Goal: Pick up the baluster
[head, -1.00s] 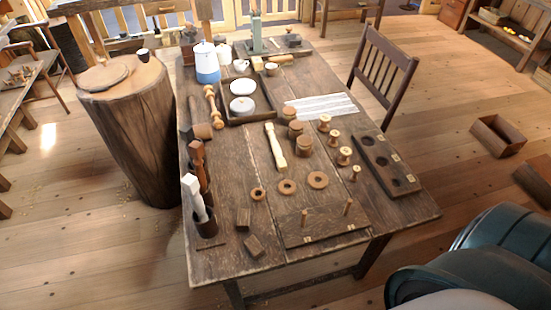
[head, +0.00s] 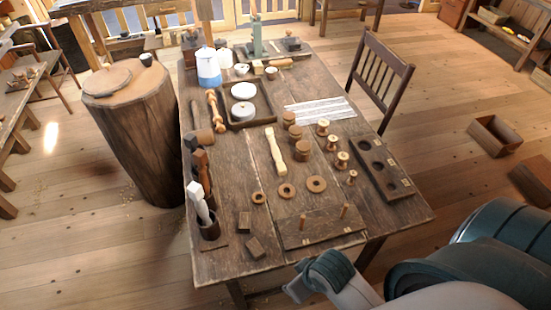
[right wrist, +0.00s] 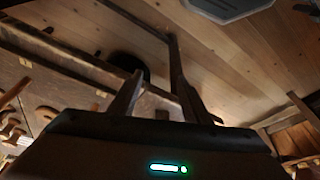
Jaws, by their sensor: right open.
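A pale turned wooden baluster (head: 275,158) with squared ends lies lengthwise near the middle of the table, left of the stacked round wooden pieces. Nothing touches or covers it in the head view. My right arm (head: 335,278) comes in from the lower right, at the table's near edge, well short of the baluster. In the right wrist view my right gripper (right wrist: 158,98) has its two fingers apart with nothing between them. That view looks along the table's edge and the floor, and I do not see the baluster in it. My left gripper is not in view.
Round wooden pieces (head: 302,150) and several spools (head: 342,160) stand right of the baluster; flat rings (head: 286,191) lie nearer. A pegged board (head: 320,228) lies by the near edge. A tray (head: 265,98) with white dishes is farther back, and a cup of tools (head: 209,231) stands at left.

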